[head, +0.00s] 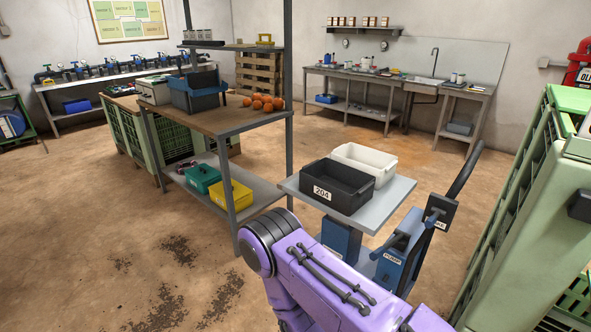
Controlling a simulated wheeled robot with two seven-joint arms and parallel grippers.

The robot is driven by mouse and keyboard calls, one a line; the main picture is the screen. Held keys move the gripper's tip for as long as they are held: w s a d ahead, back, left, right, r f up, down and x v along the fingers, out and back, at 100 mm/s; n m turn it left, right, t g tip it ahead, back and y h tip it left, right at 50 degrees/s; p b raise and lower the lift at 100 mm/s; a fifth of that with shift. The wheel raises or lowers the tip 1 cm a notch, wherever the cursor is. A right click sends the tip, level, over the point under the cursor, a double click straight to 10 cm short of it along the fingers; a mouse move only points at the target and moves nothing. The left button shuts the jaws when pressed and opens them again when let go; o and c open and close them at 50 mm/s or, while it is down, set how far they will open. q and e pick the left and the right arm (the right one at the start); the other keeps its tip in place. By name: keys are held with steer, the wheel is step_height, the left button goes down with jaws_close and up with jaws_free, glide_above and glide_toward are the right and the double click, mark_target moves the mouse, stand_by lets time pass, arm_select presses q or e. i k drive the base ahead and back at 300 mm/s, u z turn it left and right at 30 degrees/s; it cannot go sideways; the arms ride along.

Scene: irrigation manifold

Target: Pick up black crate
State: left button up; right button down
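The black crate (325,197) sits on the grey top of a wheeled cart (386,205) right of the middle of the head view. It looks empty and has a white label reading 204 on its front. A white crate (375,161) stands right behind it on the same top. A purple arm of mine is in front of the cart, and its links hide the cart's lower part. Neither of my grippers shows in the head view.
A workbench (205,119) left of the cart holds a blue bin (199,98) and oranges (264,102). Teal and yellow boxes (232,198) lie on its lower shelf. Green stacked crates (520,190) stand at the right. The floor at the front left is open, with dark stains.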

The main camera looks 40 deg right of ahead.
mark_target(345, 190)
steer(key=i, duration=1.35)
steer(key=z, duration=2.15)
